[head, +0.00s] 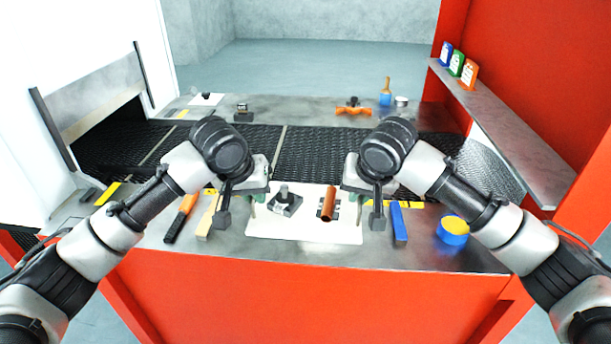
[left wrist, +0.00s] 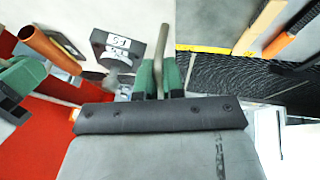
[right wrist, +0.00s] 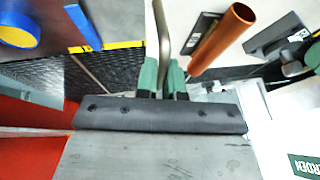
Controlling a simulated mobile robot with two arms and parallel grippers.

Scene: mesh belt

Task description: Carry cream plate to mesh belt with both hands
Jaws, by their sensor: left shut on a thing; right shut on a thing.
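The cream plate (head: 285,229) lies at the front of the grey worktop, on the near side of the black mesh belt (head: 322,155). It bears a dark grey block with an upright peg (head: 284,197) and a copper tube (head: 328,204) on a dark holder. My left gripper (head: 254,196) is at the plate's left side; in the left wrist view its green fingers (left wrist: 158,80) are shut on a metal bar handle. My right gripper (head: 357,196) is at the plate's right side; in the right wrist view its green fingers (right wrist: 163,80) are shut on the other bar handle.
Orange-handled and wooden tools (head: 181,217) lie left of the plate. A blue bar (head: 398,223) and a blue-yellow roll (head: 453,231) are right of it. The belt's middle is clear.

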